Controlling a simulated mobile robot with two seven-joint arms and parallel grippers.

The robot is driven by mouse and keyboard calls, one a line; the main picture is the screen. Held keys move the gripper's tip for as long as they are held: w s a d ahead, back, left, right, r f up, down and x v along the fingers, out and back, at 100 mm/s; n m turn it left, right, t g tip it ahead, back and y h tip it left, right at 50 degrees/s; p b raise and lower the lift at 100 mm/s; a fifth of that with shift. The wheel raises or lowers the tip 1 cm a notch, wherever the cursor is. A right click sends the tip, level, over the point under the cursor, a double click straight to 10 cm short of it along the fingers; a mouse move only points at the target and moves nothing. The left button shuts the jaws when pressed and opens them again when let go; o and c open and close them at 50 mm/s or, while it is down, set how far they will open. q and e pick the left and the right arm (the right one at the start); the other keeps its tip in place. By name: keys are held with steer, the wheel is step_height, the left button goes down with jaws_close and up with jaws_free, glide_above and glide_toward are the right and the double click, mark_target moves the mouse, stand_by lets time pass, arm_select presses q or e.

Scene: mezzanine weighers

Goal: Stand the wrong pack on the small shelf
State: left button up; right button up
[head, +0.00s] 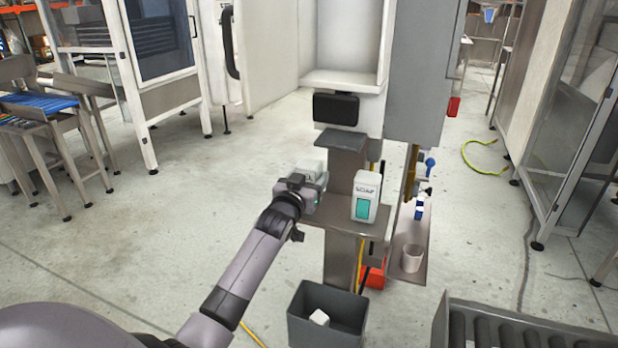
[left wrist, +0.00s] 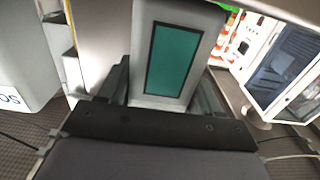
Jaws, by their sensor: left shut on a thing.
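My left gripper (head: 316,188) is shut on a white pack (head: 311,168) at the left end of the small brown shelf (head: 342,221). The left wrist view shows this pack's teal panel (left wrist: 174,60) between the fingers. I cannot tell whether the pack touches the shelf. A white pack marked SOAP (head: 366,196), with a teal panel, stands upright on the shelf's right part, apart from the held pack. The lettering on the held pack is mostly hidden. My right gripper is out of view.
A dark grey bin (head: 298,328) below the shelf holds a small white box (head: 319,317). A narrow ledge at the right carries a white cup (head: 412,257). A roller conveyor (head: 520,335) is at the front right. The floor left of the shelf is clear.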

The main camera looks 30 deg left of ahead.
arm_select(q)
steer(key=o, duration=1.3)
